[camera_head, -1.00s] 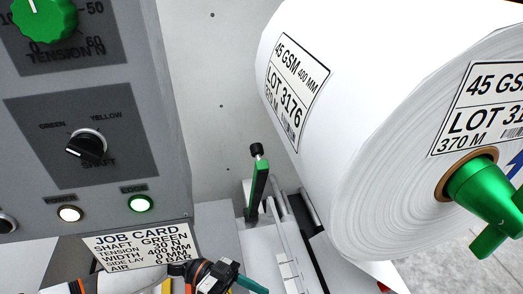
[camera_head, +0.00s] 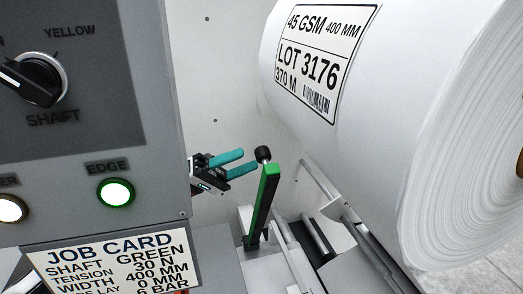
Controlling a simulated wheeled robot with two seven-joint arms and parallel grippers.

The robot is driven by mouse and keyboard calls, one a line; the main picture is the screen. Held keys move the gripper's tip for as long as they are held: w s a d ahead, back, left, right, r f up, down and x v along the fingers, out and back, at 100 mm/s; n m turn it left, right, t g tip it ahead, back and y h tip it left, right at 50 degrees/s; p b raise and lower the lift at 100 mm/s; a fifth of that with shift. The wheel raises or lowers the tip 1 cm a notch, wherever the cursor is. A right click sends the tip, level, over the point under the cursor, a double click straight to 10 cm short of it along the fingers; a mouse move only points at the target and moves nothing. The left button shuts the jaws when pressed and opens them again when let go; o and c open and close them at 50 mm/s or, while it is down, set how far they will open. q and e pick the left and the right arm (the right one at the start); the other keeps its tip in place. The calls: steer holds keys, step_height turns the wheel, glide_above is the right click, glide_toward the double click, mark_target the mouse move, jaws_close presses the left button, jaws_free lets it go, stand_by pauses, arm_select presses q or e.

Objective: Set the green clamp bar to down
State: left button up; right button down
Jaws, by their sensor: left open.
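The green clamp bar (camera_head: 263,205) stands nearly upright, leaning slightly right, with a black knob (camera_head: 263,154) at its top. It rises from the machine bed between the control panel and the paper roll. My left gripper (camera_head: 248,163) reaches in from behind the panel edge. Its two teal fingers are apart and point right at the bar's knob end. The upper finger ends short of the knob; the lower fingertip is close to the knob, and I cannot tell if it touches. Nothing shows between the fingers. My right gripper is not in view.
A large white paper roll (camera_head: 390,130) fills the right side. The grey control panel (camera_head: 150,120) stands at the left, with a lit green EDGE lamp (camera_head: 115,192) and a SHAFT selector (camera_head: 35,82). A job card (camera_head: 115,268) hangs below. Rails (camera_head: 365,245) run beneath the roll.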

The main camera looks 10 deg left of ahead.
mark_target(262, 155)
arm_select(q)
steer(key=p+x, duration=0.1)
steer(key=x, duration=0.4)
steer(key=shift+d+r, duration=0.1)
steer(key=shift+d, duration=0.1)
jaws_close()
